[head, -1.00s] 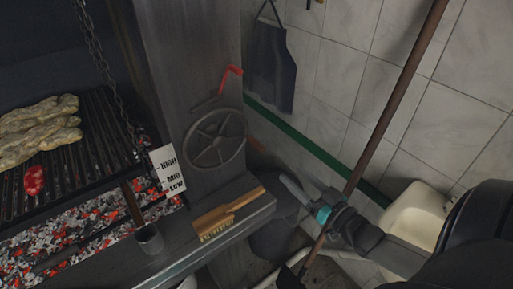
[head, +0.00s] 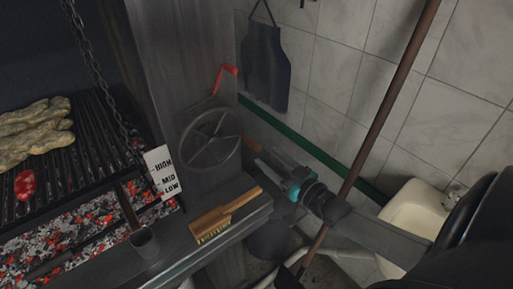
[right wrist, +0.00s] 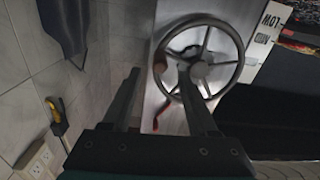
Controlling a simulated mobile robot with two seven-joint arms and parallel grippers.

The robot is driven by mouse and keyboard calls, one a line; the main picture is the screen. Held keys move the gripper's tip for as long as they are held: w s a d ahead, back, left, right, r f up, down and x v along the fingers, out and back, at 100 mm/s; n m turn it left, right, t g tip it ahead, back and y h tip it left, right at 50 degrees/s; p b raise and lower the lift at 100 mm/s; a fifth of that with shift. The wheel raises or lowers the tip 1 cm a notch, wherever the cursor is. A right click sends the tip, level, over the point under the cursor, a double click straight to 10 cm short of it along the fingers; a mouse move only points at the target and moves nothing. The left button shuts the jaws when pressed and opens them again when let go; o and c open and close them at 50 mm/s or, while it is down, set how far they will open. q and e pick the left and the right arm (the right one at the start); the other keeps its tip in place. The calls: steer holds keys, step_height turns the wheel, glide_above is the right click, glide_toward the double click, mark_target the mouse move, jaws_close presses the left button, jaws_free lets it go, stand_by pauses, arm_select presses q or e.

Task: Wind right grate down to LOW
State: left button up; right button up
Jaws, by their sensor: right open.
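The grey spoked hand wheel (head: 211,139) is on the steel post, with a brown wooden knob (head: 250,144) by its right rim. The knob also shows in the right wrist view (right wrist: 160,66), between the fingers in the picture. My right gripper (head: 264,162) is open just right of the wheel, pointing at it; whether it touches the knob cannot be told. The right grate (head: 75,155) hangs on a chain over the coals. The white HIGH, MID, LOW plate (head: 160,172) is beside it; no clear pointer shows. My left gripper is not in view.
A red-handled lever (head: 227,72) is above the wheel. A wooden brush (head: 223,214) and a metal cup (head: 145,242) are on the front ledge. Meat (head: 35,130) lies on the grate. A brown pole (head: 385,110) leans behind my right arm.

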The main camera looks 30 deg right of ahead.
mark_target(260, 150)
steer(key=shift+w+a, duration=0.2)
steer(key=shift+w, duration=1.4)
steer(key=shift+w+a, duration=0.15)
steer(key=shift+w, duration=1.45)
jaws_close()
